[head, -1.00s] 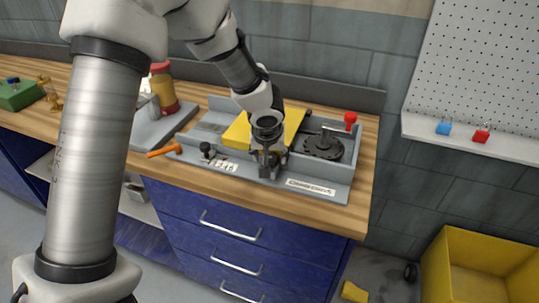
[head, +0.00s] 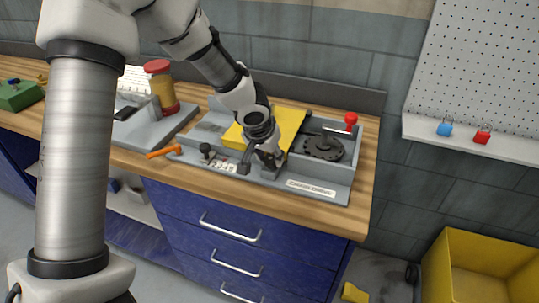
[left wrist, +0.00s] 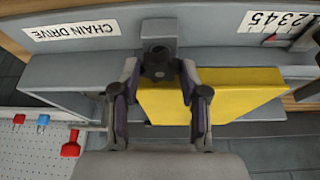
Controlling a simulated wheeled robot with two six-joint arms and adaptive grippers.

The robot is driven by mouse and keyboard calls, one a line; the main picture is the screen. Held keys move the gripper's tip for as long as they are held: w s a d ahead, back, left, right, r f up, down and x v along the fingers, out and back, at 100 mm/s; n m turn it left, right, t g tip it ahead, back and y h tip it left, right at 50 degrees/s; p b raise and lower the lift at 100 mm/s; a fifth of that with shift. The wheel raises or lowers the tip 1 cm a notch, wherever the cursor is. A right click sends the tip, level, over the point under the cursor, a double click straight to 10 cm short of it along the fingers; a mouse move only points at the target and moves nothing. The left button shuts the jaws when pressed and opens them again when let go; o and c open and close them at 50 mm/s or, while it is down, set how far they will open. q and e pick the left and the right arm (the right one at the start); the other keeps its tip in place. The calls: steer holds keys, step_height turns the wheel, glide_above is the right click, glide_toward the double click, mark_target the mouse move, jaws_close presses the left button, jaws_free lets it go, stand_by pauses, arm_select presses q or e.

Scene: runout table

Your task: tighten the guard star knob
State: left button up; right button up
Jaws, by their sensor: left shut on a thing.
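The guard star knob (left wrist: 158,62) is a dark knob on a grey block at the front edge of the unit, in front of the yellow guard (left wrist: 225,97). My left gripper (left wrist: 159,72) is shut on the knob, one finger on each side. In the head view my left gripper (head: 258,161) comes down at the front of the yellow guard (head: 290,122) and hides most of the knob. My right gripper is in neither view.
The grey unit (head: 330,189) carries a "CHAIN DRIVE" label, a black sprocket (head: 323,147) and a red-knobbed crank (head: 351,119). A black-knobbed lever (head: 206,149) and an orange-handled tool (head: 163,152) are left. A yellow bin (head: 450,245) stands on the floor, right.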

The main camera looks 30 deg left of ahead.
arm_select(q)
steer(key=shift+a+m+h+p, duration=0.1)
steer(key=shift+m+h+p, duration=0.4)
steer(key=shift+m+p, duration=0.5)
steer(key=shift+m, duration=0.3)
steer(key=o, duration=1.1)
steer(key=shift+o, duration=0.2)
